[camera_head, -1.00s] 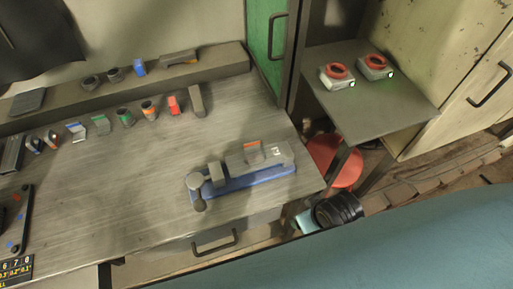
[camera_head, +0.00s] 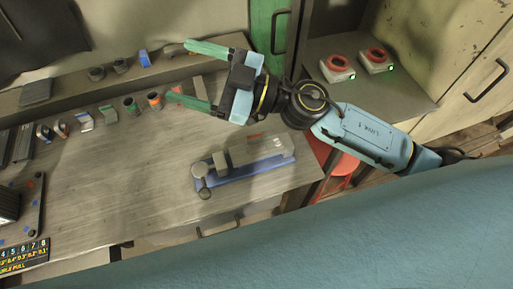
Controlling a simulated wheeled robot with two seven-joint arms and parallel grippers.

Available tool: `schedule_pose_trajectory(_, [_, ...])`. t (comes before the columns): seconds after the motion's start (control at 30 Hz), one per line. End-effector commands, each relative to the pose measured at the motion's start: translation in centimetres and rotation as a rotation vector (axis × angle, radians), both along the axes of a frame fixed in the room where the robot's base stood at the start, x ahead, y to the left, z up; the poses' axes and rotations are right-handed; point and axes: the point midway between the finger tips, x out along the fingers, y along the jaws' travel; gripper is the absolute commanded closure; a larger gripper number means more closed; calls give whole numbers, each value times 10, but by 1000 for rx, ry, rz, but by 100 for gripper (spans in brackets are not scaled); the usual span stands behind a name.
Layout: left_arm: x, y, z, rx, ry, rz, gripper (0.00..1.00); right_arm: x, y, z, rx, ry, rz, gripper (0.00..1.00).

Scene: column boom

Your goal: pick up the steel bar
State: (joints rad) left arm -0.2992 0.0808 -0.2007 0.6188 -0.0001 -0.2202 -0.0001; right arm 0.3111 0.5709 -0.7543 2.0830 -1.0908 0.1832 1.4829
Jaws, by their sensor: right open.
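A grey block-like bar (camera_head: 199,88) stands at the right end of the row on the workbench, seen between the fingers of my right gripper. It may be the steel bar; I cannot be sure. My right gripper (camera_head: 180,72) is open, its two green fingers pointing left, over the back of the bench. I see nothing held between them. Its lower finger covers part of the row and its upper finger covers part of the back ledge. A grey vise-like device (camera_head: 240,160) on a blue base lies on the bench. My left gripper is not in view.
Several small coloured pieces stand in a row, including an orange one (camera_head: 154,101). The back ledge (camera_head: 60,99) holds more small parts. A side table (camera_head: 400,105) carries two red-topped devices (camera_head: 337,67). The front middle of the workbench (camera_head: 120,195) is clear.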

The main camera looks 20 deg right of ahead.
Motion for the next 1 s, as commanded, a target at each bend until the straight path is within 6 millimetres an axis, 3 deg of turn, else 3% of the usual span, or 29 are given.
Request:
schedule_pose_trajectory(0.07, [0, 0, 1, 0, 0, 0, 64, -14, 10, -22, -168, 2, 176, 24])
schedule_pose_trajectory(0.17, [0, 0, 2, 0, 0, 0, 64, -25, 3, -65, -430, 77, 344, 24])
schedule_pose_trajectory(0.3, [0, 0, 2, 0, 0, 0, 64, -22, -46, -124, -821, 258, 420, 24])
schedule_pose_trajectory(0.4, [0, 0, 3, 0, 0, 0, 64, -12, -91, -151, -1049, 393, 382, 24])
schedule_pose_trajectory(0.5, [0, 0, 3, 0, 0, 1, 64, -4, -129, -164, -1204, 503, 320, 24])
schedule_pose_trajectory(0.6, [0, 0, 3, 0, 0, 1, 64, 1, -152, -170, -1290, 569, 270, 24])
schedule_pose_trajectory(0.73, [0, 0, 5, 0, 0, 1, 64, 2, -157, -183, -1324, 601, 250, 24])
schedule_pose_trajectory(1.0, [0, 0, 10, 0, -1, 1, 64, 2, -137, -230, -1322, 599, 253, 24])
